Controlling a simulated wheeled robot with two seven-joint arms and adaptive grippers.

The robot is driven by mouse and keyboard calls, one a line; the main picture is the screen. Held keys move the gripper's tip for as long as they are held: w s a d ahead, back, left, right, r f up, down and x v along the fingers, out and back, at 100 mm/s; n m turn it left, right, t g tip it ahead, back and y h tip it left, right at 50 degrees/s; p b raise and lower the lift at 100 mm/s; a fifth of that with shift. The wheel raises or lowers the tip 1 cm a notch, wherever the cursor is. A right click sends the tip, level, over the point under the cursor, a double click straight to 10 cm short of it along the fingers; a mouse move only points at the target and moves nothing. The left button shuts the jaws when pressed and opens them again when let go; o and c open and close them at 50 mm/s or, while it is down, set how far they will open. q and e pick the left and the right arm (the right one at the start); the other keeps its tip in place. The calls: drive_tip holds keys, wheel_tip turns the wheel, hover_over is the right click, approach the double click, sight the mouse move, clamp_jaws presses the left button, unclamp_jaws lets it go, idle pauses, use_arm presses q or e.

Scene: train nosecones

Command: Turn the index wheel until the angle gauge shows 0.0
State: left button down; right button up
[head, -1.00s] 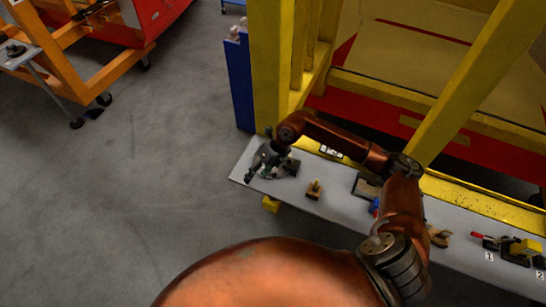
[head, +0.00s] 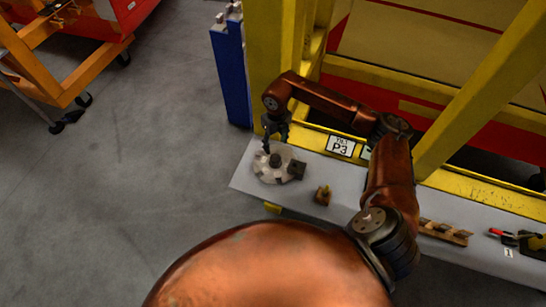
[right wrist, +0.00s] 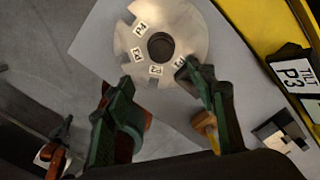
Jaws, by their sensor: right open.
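The index wheel (head: 263,177) is a pale, notched disc with a dark hub, lying at the left end of the grey bench. In the right wrist view the wheel (right wrist: 190,25) shows labels, among them P4, P3 and P2. My right gripper (head: 275,146) points down above the wheel's far side. In the right wrist view its two dark green fingers (right wrist: 158,78) are spread apart, with nothing held between them and the wheel's rim behind. Contact with the wheel cannot be told. My left gripper is out of view.
A small wooden piece (head: 323,195) stands further right, then a wooden rack (head: 445,232) and a red-handled tool (head: 503,233). Yellow frame posts (head: 262,75) rise behind the bench. Open floor lies left.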

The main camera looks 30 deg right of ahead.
sight(276, 159)
wheel_tip(276, 159, down, 4)
drive_tip(key=b, duration=0.3)
drive_tip(key=shift+w+d, duration=0.1)
drive_tip(key=shift+d+f+b, duration=0.1)
drive_tip(key=shift+f+b, duration=0.65)
drive_tip(key=shift+b, duration=0.05)
drive_tip(key=shift+f, duration=0.95)
wheel_tip(276, 159, down, 5)
drive_tip(key=shift+r+p, duration=0.1)
drive_tip(key=shift+p, duration=0.6)
drive_tip(key=shift+f, duration=0.6)
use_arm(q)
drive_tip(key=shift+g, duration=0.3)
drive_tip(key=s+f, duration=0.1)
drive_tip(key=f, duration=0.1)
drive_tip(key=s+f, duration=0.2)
use_arm(e)
drive_tip(key=c, duration=0.6)
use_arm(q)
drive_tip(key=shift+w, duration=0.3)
use_arm(e)
clamp_jaws()
